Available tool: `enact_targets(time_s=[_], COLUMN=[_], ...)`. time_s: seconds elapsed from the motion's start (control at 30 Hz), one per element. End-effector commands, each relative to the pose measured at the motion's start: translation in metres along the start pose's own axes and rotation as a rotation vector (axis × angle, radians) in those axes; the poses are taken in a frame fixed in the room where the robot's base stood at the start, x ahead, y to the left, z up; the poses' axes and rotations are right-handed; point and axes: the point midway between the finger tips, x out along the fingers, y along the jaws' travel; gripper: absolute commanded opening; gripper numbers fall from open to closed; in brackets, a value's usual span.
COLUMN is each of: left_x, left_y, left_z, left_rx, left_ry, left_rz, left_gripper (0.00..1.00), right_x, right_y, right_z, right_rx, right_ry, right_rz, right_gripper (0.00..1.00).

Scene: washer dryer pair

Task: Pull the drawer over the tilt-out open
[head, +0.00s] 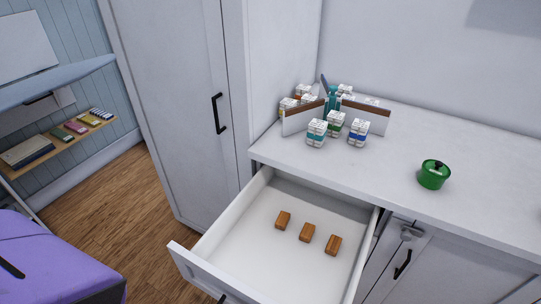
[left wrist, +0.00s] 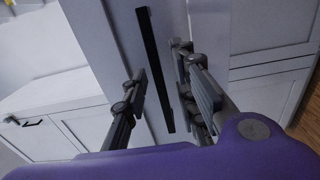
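In the head view, a white drawer (head: 225,250) under the counter stands pulled well out, and its inside shows. Several small spaces of bare bottom surround three brown wooden blocks (head: 307,232) lying in it in a row. The top of its dark handle (head: 222,299) just shows at the bottom edge. In the left wrist view, my left gripper (left wrist: 160,75) is open, its two dark fingers apart. A long black bar handle (left wrist: 155,72) on a white front appears between them; I cannot tell whether they touch it. My right gripper is in neither view. The tilt-out is not clearly visible.
A tall white cabinet (head: 180,100) stands left of the drawer. A door with a black handle (head: 403,263) is to the right. Wood floor (head: 125,200) is left.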

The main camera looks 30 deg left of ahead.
Motion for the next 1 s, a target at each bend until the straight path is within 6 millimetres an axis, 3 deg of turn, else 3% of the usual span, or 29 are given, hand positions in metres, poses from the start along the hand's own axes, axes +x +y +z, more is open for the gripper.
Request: enact_targets(time_s=[0.33, 0.8, 1.0], left_x=[-0.011, -0.102, -0.119], left_y=[-0.002, -0.002, -0.001], left_z=[0.000, -0.001, 0.000], left_rx=[0.002, 0.002, 0.000], left_ry=[0.000, 0.000, 0.000], left_rz=[-0.006, -0.007, -0.004], left_gripper=[0.26, 0.26, 0.26], right_x=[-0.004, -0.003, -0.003], right_y=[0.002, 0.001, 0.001], right_z=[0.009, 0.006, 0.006], right_rx=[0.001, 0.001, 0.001], right_ry=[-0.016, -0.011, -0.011], right_rz=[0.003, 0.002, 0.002], right_gripper=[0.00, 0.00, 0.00])
